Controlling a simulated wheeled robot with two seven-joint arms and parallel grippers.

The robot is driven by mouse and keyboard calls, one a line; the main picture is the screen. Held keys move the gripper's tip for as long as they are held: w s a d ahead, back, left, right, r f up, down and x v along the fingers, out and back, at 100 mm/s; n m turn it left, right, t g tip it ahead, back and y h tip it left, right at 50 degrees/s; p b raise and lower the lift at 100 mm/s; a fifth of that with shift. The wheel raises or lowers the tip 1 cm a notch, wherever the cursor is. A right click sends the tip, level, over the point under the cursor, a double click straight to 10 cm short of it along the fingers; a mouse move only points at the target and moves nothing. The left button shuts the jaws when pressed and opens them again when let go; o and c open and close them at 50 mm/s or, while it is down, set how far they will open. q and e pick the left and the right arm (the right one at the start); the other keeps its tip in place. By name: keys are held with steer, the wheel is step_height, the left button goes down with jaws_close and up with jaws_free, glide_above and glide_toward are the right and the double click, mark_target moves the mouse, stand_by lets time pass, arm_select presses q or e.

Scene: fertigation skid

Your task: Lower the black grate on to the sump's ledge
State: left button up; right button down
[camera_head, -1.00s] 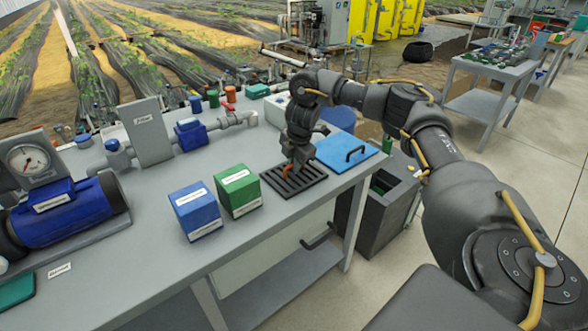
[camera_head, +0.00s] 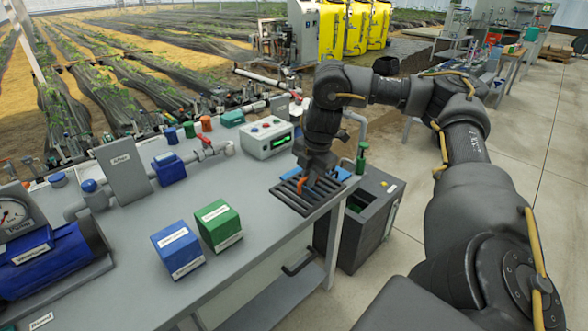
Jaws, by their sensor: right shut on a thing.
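My right gripper (camera_head: 311,181) is shut on the orange grip (camera_head: 303,185) of the black slotted grate (camera_head: 291,197). The grate looks roughly level and raised above the front right corner of the grey bench. It covers part of a blue panel (camera_head: 340,173) behind it. A dark grey box (camera_head: 385,196) stands on the floor beyond the bench's right end, to the right of the grate; it may be the sump. My left gripper is out of view.
A green box (camera_head: 218,228) and a blue box (camera_head: 178,250) stand on the bench (camera_head: 130,290), left of the grate. A white control box (camera_head: 267,138) stands behind the grate. Pipework, a plate and a gauge fill the bench's back left. Floor at the right is clear.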

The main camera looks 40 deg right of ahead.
steer(key=shift+s+r, duration=0.3)
steer(key=shift+s, duration=0.15)
steer(key=a+r+n+g+y+p, duration=0.1)
steer(key=a+r+n+p, duration=0.3)
steer(key=n, duration=0.5)
steer(key=a+r+n+g+p, duration=0.2)
steer(key=a+n+p, duration=0.1)
steer(key=a+n, duration=0.5)
steer(key=a+r+n+g+y+p, duration=0.1)
steer(key=a+r+n+p, duration=0.25)
steer(key=n, duration=0.65)
steer(key=s+a+r+n+t+h+p, duration=0.1)
steer(key=s+a+r+n+h+p, duration=0.1)
steer(key=n, duration=1.1)
steer(key=s+a+r+n+h+p, duration=0.2)
steer(key=s+a+n+p, duration=0.3)
steer(key=a+n, duration=0.4)
steer(key=shift+n+t+p, duration=0.4)
steer(key=shift+n+p, duration=0.3)
steer(key=shift+n, duration=1.9)
